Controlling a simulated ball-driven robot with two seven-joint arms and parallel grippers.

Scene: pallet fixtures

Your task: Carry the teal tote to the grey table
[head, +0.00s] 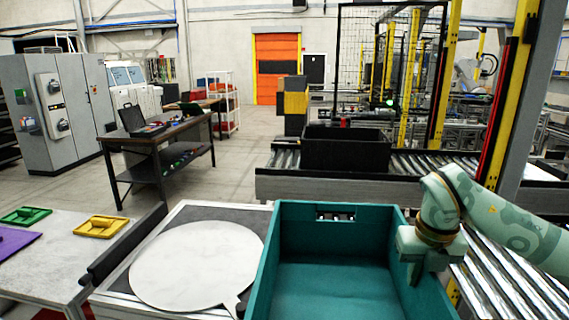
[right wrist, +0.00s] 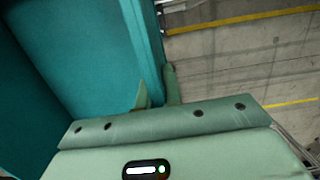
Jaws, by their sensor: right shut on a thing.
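The teal tote (head: 335,240) is large in the front middle of the head view, open at the top and empty where I see inside. Its near end is cut off, and what is under it is hidden. My right gripper (head: 414,272) is shut on the tote's right wall; in the right wrist view its fingers (right wrist: 158,88) straddle the wall (right wrist: 150,50). My left gripper is not in view. A light grey table (head: 50,262) stands at the left, apart from the tote. I cannot tell whether this is the grey table meant.
A round white board (head: 198,262) lies on a dark-topped stand just left of the tote. The grey table bears a green piece (head: 27,215), a yellow piece (head: 101,227) and a purple mat (head: 15,241). A black crate (head: 345,152) sits on the conveyor behind. Floor is open beyond.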

